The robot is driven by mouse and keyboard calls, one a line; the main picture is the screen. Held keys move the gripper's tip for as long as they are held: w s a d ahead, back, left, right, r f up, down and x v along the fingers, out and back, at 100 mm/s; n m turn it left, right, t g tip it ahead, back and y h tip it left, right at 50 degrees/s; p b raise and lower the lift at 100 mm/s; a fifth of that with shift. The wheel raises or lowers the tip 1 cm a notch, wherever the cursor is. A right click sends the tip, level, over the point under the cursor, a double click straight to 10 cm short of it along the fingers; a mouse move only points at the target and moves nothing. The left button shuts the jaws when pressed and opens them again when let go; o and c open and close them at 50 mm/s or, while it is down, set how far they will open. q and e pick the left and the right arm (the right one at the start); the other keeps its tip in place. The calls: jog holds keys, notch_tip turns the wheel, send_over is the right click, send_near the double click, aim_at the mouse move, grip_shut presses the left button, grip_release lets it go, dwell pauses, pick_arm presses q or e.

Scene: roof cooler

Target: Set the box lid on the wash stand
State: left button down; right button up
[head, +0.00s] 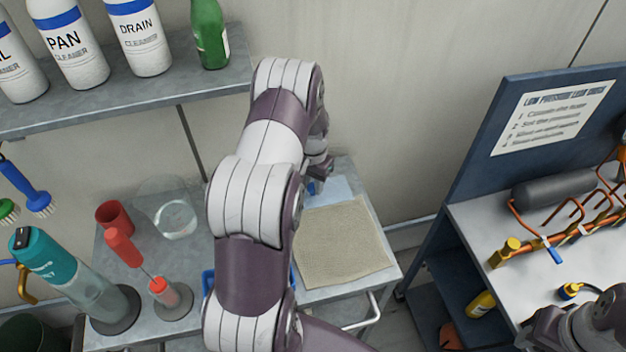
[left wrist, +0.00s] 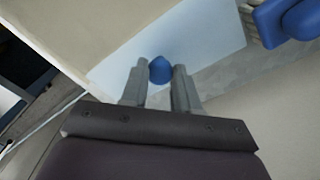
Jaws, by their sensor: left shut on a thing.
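The box lid (left wrist: 210,45) is a pale blue flat sheet with a round blue knob (left wrist: 160,69). My left gripper (left wrist: 160,80) is shut on this knob. In the head view, part of the lid (head: 337,188) shows beside my left gripper (head: 320,168), near the back of the grey wash stand (head: 345,292). My arm hides the rest. The lid overlaps the beige cloth and grey top in the wrist view; I cannot tell whether it touches them. My right gripper does not show; only part of my right arm is at the lower right.
The beige cloth (head: 342,245) covers the stand's right side. Blue edges show beside my arm. A bottle shelf (head: 120,100) hangs above; a workbench (head: 480,225) stands right.

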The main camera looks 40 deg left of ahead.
aim_at(313, 186)
pick_arm(q)
jog(key=shift+w+a+f, duration=0.1)
jog(key=shift+f, duration=0.25)
jog(key=shift+f, duration=0.1)
jog(key=c, duration=0.8)
grip_release()
notch_tip(313, 186, up, 12)
jog(key=b, duration=0.2)
jog(key=shift+m+t, duration=0.7)
jog(key=s+d, duration=0.5)
jog(key=d, duration=0.1)
jog(key=s+d+r, duration=0.1)
jog(key=s+d, duration=0.3)
jog(key=d, duration=0.2)
jog(key=s+d+r, duration=0.1)
jog(key=s+d, duration=0.4)
jog(key=d, duration=0.2)
jog(key=shift+s+d, duration=0.1)
jog(key=shift+s, duration=0.2)
